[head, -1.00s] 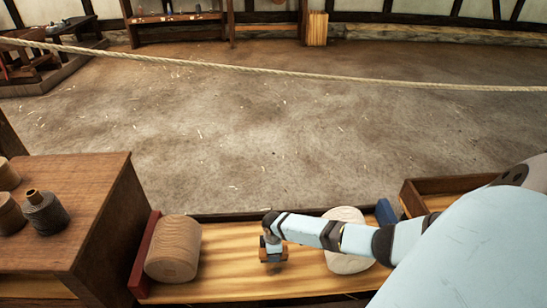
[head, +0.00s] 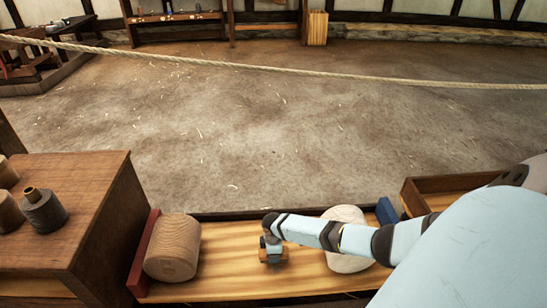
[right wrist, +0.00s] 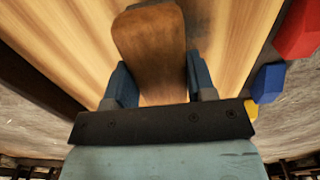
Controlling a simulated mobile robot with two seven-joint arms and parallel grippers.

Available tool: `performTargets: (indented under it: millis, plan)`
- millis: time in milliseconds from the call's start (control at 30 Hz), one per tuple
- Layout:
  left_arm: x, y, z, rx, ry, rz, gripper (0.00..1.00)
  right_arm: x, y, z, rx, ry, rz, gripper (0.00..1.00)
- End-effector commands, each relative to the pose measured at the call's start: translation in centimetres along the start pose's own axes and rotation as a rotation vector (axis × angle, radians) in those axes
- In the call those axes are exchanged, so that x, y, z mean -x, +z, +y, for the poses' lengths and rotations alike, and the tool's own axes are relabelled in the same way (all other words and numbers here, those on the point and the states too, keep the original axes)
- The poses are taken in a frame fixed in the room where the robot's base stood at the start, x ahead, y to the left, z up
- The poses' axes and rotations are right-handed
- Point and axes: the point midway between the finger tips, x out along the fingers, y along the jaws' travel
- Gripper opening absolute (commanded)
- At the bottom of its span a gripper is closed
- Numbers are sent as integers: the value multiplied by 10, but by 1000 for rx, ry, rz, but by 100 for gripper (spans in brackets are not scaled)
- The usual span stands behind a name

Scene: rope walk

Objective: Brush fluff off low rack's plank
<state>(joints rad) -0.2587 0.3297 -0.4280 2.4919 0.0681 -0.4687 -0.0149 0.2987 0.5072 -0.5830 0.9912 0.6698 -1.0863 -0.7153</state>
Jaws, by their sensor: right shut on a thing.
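The low rack's plank (head: 220,262) is a pale wooden board at the bottom of the head view, between a red end piece (head: 143,252) and a blue end piece (head: 386,211). My right gripper (head: 272,250) is over the middle of the plank, shut on a brown wooden brush (head: 273,258). In the right wrist view the brush's rounded back (right wrist: 150,45) sits between the two blue-grey fingers. Its bristles are hidden, and I cannot tell whether they touch the plank. A greyish patch shows beside the brush there; I cannot make out clear fluff. My left gripper is out of view.
A wooden cylinder (head: 173,247) stands on the plank to the left of the brush, and a paler round block (head: 347,240) to the right, partly behind my arm. A wooden cabinet (head: 75,200) with spools borders the left. A rope (head: 300,74) stretches across beyond.

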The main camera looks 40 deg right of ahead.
Motion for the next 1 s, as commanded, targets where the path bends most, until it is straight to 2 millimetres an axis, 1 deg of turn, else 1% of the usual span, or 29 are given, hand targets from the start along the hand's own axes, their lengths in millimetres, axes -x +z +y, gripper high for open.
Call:
performTargets:
  millis: [767, 900, 1000]
  plan:
    - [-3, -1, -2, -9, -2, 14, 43, -16, -1, 0, 1, 0, 1, 20]
    - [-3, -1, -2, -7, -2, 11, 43, -15, 0, -1, 1, 0, 1, 20]
    - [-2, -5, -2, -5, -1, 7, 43, -14, 0, -5, 1, -1, 0, 20]
